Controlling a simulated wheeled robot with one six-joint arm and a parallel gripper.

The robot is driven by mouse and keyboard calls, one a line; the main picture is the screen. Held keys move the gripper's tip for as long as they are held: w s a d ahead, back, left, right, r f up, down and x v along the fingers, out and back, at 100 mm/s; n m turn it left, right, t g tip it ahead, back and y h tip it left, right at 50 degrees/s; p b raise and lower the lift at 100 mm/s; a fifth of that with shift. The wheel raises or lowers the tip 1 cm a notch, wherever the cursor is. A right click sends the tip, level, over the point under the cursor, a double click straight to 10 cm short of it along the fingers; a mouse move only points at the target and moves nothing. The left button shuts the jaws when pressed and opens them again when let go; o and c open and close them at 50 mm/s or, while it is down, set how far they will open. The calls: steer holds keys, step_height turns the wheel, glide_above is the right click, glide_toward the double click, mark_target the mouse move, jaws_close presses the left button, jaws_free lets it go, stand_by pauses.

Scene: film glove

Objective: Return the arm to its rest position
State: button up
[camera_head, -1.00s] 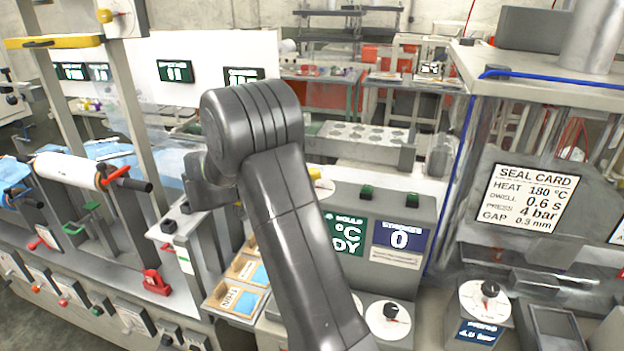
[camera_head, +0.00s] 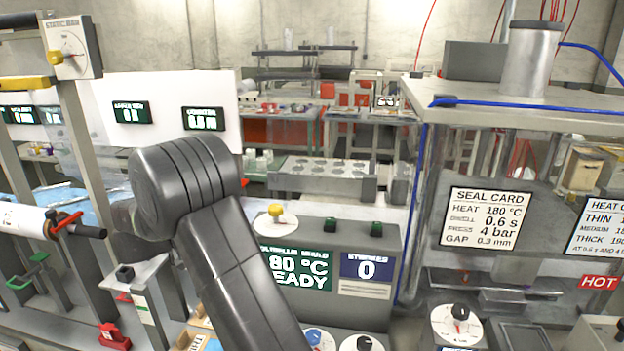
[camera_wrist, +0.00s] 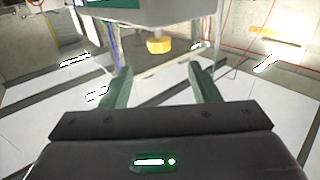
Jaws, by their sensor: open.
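My gripper (camera_wrist: 163,92) shows in the wrist view with its two greenish fingers spread apart and nothing between them. A yellow knob (camera_wrist: 159,46) on the underside of a grey box shows beyond the fingertips. In the head view my dark grey arm rises from the bottom, and its thick upper joint is left of the middle. My gripper is hidden in the head view.
A roller (camera_head: 35,221) and a red clamp (camera_head: 113,337) are at left.

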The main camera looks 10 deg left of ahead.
mark_target(281, 205)
steer(key=p+x, duration=0.3)
steer(key=x, duration=0.9)
steer(key=shift+w+d, duration=0.2)
steer(key=shift+d, duration=0.1)
steer(key=shift+s+a, duration=0.1)
steer(key=shift+a, duration=0.05)
